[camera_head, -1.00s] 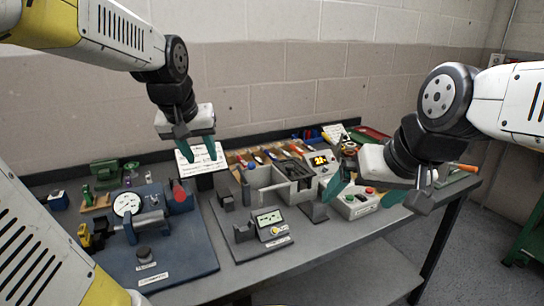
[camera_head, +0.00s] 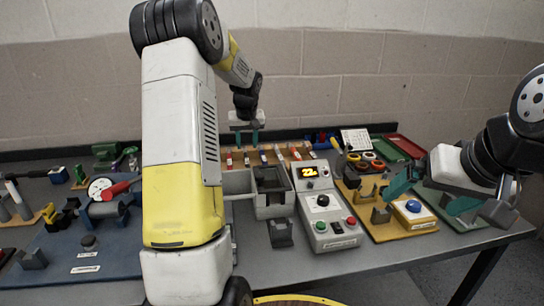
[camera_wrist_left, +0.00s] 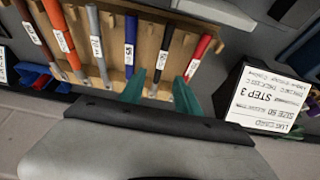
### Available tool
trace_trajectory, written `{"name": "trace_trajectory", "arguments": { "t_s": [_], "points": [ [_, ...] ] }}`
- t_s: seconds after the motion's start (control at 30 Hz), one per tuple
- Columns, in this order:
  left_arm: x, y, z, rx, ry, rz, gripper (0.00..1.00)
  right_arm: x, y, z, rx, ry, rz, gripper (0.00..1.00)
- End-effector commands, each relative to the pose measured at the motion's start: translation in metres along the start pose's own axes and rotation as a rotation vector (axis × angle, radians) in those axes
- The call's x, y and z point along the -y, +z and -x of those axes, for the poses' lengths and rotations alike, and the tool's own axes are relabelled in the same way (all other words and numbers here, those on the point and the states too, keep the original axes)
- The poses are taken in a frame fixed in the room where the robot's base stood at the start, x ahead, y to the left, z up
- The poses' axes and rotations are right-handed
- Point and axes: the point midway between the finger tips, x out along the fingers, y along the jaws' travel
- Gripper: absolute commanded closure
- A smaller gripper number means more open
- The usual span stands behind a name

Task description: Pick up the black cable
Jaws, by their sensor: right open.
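The black cable (camera_wrist_left: 160,58) lies on a wooden rack (camera_wrist_left: 110,78) in the left wrist view, between a blue-labelled cable (camera_wrist_left: 130,40) and a red cable (camera_wrist_left: 197,58). My left gripper (camera_wrist_left: 158,90) is open. Its teal fingertips show on either side of the black cable; I cannot tell how far above it they are. In the head view my left gripper (camera_head: 246,138) points down over the rack at the back of the table. My right gripper (camera_head: 432,192) is open and empty above the right end of the table.
Orange, grey and brown cables (camera_wrist_left: 33,22) share the rack. A lug card (camera_wrist_left: 268,98) stands beside it. A grey open box (camera_head: 271,208) and a control box with a display (camera_head: 325,215) stand in front. My left arm hides part of the table.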

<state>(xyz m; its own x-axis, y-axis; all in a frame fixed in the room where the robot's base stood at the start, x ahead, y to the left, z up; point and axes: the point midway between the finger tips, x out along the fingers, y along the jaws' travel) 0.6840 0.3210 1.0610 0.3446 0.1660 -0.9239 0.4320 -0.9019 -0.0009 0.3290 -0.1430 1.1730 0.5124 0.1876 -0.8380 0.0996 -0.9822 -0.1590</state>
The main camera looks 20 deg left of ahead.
Motion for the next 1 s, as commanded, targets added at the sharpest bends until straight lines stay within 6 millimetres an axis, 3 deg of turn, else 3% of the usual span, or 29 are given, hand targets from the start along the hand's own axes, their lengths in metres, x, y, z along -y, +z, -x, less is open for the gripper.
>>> {"name": "trace_trajectory", "arguments": {
  "t_s": [0.47,0.7,0.93,1.0],
  "points": [
    [0.003,0.000,-0.044,0.002,-0.002,0.004,0.61,0.000,0.000,0.000,0.000,0.000,0.000,0.00],
    [0.004,0.001,-0.078,0.002,-0.001,0.004,0.61,0.000,0.000,0.000,0.000,0.000,0.000,0.00],
    [0.004,0.000,-0.081,-0.001,-0.001,0.003,0.61,0.000,0.000,0.000,0.000,0.000,0.000,0.00],
    [0.004,0.000,-0.081,0.000,-0.001,0.003,0.71,0.000,0.000,0.000,0.000,0.000,0.000,0.00]
  ]
}}
